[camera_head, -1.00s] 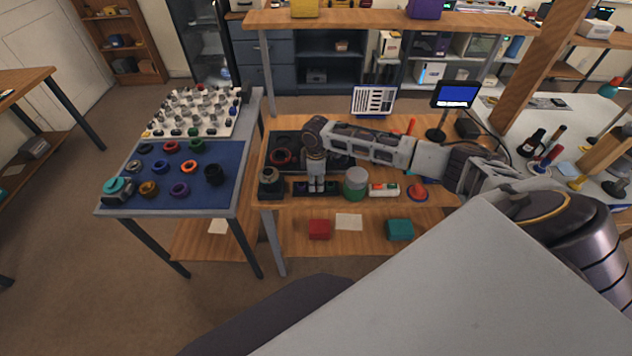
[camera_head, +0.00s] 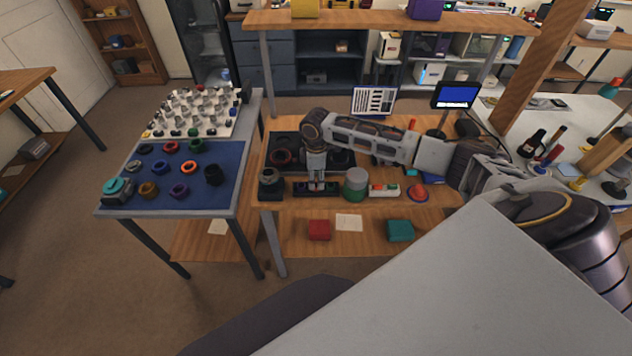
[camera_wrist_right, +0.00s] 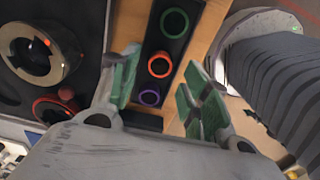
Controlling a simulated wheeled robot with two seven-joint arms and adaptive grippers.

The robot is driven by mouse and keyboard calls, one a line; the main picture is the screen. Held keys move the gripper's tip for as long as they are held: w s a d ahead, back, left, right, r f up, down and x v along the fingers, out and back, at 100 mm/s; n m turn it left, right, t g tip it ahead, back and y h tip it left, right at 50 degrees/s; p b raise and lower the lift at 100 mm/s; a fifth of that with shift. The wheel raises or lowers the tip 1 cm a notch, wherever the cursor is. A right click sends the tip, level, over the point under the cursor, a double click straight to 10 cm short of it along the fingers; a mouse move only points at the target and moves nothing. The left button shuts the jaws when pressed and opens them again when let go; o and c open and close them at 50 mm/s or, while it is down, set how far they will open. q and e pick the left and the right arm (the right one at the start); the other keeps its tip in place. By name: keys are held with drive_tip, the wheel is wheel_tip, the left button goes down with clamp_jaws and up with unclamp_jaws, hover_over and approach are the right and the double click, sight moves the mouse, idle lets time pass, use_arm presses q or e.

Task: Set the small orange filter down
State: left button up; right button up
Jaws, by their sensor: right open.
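The small orange filter (camera_wrist_right: 159,64) is a thin ring with a dark centre. It lies in a narrow black tray (camera_wrist_right: 152,38), between a green ring (camera_wrist_right: 174,22) and a purple ring (camera_wrist_right: 149,97). My right gripper (camera_wrist_right: 158,88) is open, with its green-padded fingers apart on either side of the tray and nothing held between them. In the head view my right gripper (camera_head: 316,180) is above the tray (camera_head: 300,190) at the bench's front edge. My left gripper is not in view.
A grey-and-green jar (camera_head: 356,184) stands close right of the tray, and a dark round-topped object (camera_head: 271,183) close left. A larger black tray (camera_head: 285,143) with lens parts lies behind. A blue mat (camera_head: 215,195) with several rings is at left.

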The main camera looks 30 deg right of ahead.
sight(316, 184)
wheel_tip(316, 184, up, 9)
drive_tip(key=shift+r, duration=0.15)
idle(0.4)
